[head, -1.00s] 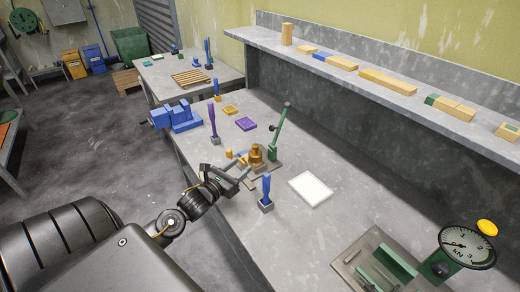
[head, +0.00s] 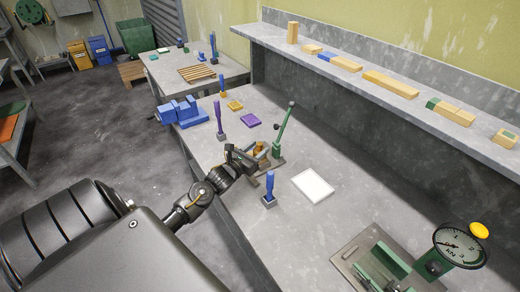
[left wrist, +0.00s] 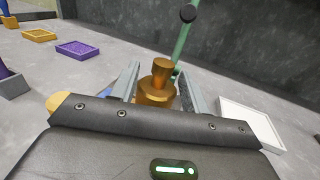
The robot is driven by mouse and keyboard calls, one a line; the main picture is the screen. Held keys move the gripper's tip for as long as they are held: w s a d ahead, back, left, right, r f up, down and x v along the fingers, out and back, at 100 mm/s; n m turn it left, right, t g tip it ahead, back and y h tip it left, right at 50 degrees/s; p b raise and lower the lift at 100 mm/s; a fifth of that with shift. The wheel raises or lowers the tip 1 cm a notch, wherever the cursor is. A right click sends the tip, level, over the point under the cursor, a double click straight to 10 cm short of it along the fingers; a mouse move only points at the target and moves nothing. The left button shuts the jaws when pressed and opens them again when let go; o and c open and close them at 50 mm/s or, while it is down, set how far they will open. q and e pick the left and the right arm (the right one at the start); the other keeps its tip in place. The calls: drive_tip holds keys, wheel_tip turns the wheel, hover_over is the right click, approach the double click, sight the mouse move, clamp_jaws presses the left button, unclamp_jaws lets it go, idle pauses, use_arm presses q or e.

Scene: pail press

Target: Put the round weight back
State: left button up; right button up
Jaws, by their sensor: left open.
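The round weight (left wrist: 157,88), a brass cylinder with a narrower knob on top, stands upright on the bench between the fingers of my left gripper (left wrist: 160,78) in the left wrist view. The fingers are open, one on each side, and I cannot tell whether either touches it. In the head view my left gripper (head: 258,157) largely hides the weight (head: 262,147). The green lever (head: 283,130) rises right behind the weight. My right gripper is not in view.
A white square plate (head: 313,186) lies to the right. A blue-handled tool (head: 270,188) stands nearer. A purple-handled tool (head: 219,120), purple tray (head: 250,120), yellow tray (head: 235,106) and blue vise (head: 182,112) are to the left. A dial gauge (head: 459,245) stands at front right.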

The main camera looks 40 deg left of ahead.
use_arm(q)
drive_tip(key=shift+w, duration=0.85)
drive_tip(key=shift+s, duration=0.1)
drive_tip(key=shift+c, duration=0.5)
clamp_jaws()
